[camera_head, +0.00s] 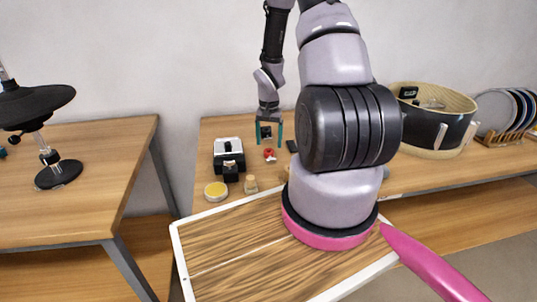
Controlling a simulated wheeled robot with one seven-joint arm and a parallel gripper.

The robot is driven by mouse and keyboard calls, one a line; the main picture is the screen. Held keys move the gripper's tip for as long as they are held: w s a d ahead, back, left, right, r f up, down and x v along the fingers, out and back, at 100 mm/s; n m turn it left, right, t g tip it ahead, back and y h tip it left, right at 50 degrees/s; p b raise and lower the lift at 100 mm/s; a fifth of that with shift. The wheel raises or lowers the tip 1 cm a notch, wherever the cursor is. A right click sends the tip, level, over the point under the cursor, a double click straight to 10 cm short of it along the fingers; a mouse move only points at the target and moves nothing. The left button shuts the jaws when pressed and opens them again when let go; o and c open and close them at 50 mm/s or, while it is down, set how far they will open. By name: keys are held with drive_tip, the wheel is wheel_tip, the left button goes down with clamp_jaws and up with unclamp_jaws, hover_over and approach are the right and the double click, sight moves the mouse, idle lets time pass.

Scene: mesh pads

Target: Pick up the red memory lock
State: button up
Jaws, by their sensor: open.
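A small red object (269,154), which looks like the red memory lock, lies on the wooden table behind my arm. Its fine shape is too small to tell. My gripper (268,143) points down just above and slightly behind it in the picture, with its two teal fingers spread apart. The red object shows just below the fingertips, and I cannot tell how high the tips are above the table. A small dark shape shows between the fingers higher up; I cannot tell what it is.
A black-and-white device (228,155) stands left of the red object. A yellow-topped round container (215,191) and a small tan bottle (251,185) stand nearer. A large round bin (435,125) and a plate rack (508,133) are right. A black lamp (38,100) stands on the left table.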

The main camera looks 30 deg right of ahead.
drive_tip(key=f, duration=0.4)
drive_tip(key=shift+w, duration=0.2)
clamp_jaws()
drive_tip(key=shift+r, duration=0.1)
wheel_tip(320, 180, up, 10)
idle(0.4)
